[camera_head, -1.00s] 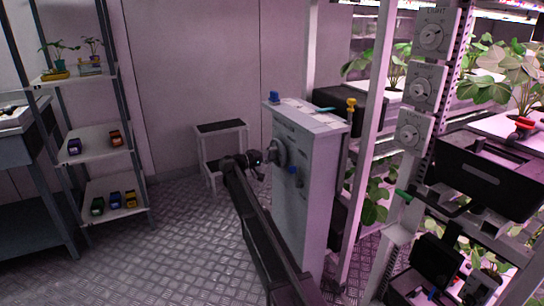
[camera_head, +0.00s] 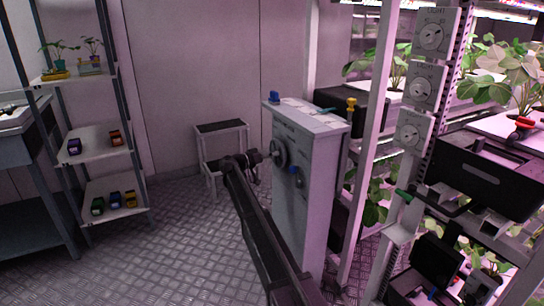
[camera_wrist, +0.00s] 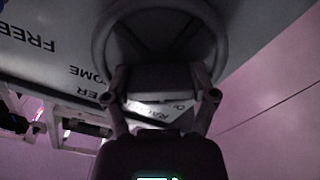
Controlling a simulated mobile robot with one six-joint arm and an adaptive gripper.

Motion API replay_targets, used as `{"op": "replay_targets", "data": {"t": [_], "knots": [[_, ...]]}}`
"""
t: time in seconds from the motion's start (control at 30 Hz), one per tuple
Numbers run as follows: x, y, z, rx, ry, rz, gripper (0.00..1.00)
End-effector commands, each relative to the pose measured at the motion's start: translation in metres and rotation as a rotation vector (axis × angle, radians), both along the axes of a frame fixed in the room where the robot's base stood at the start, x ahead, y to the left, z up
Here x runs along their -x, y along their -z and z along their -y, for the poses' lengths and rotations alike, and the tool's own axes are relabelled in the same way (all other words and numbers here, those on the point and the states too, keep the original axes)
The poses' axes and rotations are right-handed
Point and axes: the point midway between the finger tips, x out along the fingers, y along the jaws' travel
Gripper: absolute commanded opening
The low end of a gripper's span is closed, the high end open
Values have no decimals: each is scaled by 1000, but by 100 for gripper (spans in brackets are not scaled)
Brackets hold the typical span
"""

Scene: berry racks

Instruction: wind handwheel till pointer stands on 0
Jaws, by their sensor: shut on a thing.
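The handwheel (camera_head: 279,152) is a dark spoked wheel on the left face of a tall grey cabinet (camera_head: 312,190). In the wrist view the handwheel (camera_wrist: 104,28) fills the top middle, with its rim and spokes showing. My gripper (camera_head: 258,158) is at the handwheel, its fingers on both sides of a dark part at the lower rim; the wrist view shows my gripper (camera_wrist: 160,92) shut on it. Upside-down lettering, including "FREE" and "HOME", shows on the panel behind. I cannot make out the pointer or its reading in either view.
A step stool (camera_head: 221,128) stands behind my gripper. Plant racks (camera_head: 375,130) are close on the right, a shelf (camera_head: 100,140) stands left. The floor (camera_head: 180,230) between is clear.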

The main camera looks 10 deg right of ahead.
Motion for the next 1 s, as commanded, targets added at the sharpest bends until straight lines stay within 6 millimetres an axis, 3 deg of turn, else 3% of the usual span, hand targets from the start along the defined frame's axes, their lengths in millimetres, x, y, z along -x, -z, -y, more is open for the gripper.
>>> {"op": "replay_targets", "data": {"t": [0.37,0.4,0.47,1.0], "knots": [[-1,0,0,-2,-2,5,26],[-1,0,0,-2,-2,5,83],[-1,0,0,-1,-1,5,100],[1,0,-2,-2,-1,4,100]]}}
